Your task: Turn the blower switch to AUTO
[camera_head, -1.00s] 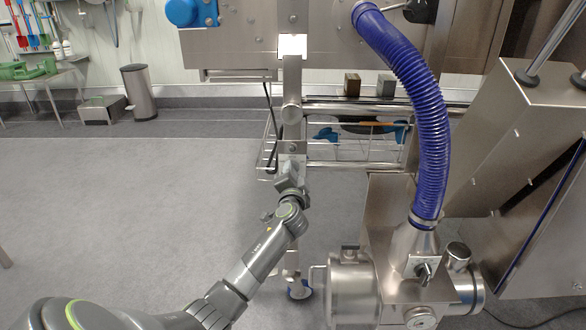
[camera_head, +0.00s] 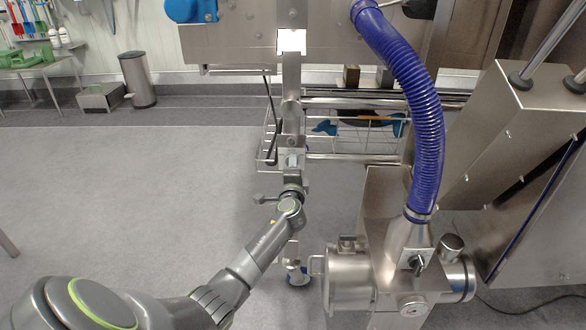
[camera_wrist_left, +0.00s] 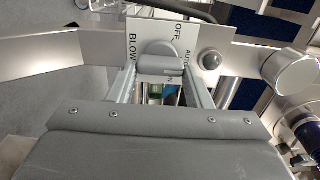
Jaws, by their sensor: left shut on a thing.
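The blower switch is a grey knob (camera_wrist_left: 158,50) on a white label plate (camera_wrist_left: 137,30) in the left wrist view. The plate reads "BLOW…", cut short, at the left, with OFF at the top and AUTO and ON down the right side. My left gripper (camera_wrist_left: 160,72) has a finger on each side of the knob and is shut on it. I cannot tell which mark the knob points to. In the head view my left gripper (camera_head: 292,163) is at the upright steel post (camera_head: 291,100); the switch is hidden there. My right gripper is not in view.
A round steel knob (camera_wrist_left: 290,68) and a small dark button (camera_wrist_left: 211,60) sit right of the switch. A blue hose (camera_head: 425,110) runs down to a steel blower unit (camera_head: 350,280) right of my arm. A wire basket (camera_head: 350,140) is behind the post. The floor at left is clear.

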